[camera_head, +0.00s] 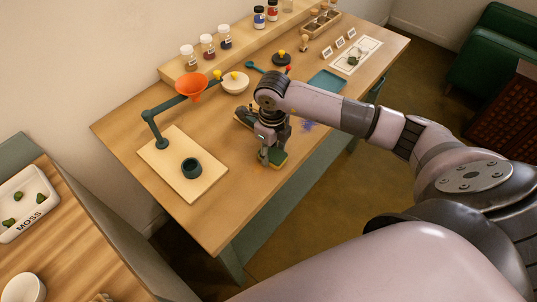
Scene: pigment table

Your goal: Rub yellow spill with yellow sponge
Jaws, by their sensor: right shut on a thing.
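My right gripper (271,153) points down over the middle of the wooden table and is shut on the yellow sponge (278,161). The sponge shows a yellow edge and a dark green face, and it is at or just above the tabletop near the front edge. I cannot tell whether it touches the wood. No yellow spill can be made out; the gripper and arm hide part of the table there. My left gripper is not in view.
A purple spill (308,126) lies right of the gripper. A teal tray (327,82) lies farther right.

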